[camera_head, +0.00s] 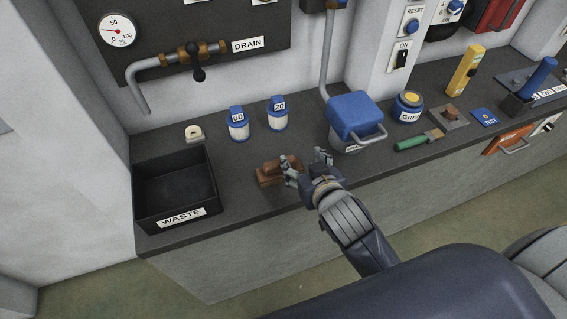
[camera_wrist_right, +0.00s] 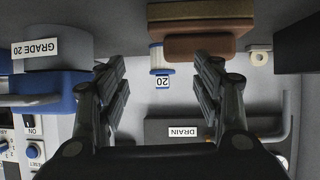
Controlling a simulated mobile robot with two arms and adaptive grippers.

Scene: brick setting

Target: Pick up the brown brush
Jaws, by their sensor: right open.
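The brown brush (camera_head: 272,172) lies on the dark counter between the waste tray and the blue-lidded container. In the right wrist view the brush (camera_wrist_right: 208,46) is near the top, beyond the tip of the right-hand finger, with a tan layer along one side. My right gripper (camera_head: 307,163) is open just to the right of the brush, and its near finger overlaps the brush's right end in the head view. In the right wrist view the space between the fingers (camera_wrist_right: 158,78) holds nothing. Whether a finger touches the brush I cannot tell. My left gripper is not in view.
A black waste tray (camera_head: 140,203) stands left. Blue-lidded jars marked 60 (camera_head: 238,124) and 20 (camera_head: 277,113) stand behind the brush. A blue-lidded container (camera_head: 354,117) is close right of my gripper. A green-handled tool (camera_head: 412,143) lies farther right. The counter's front edge is near.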

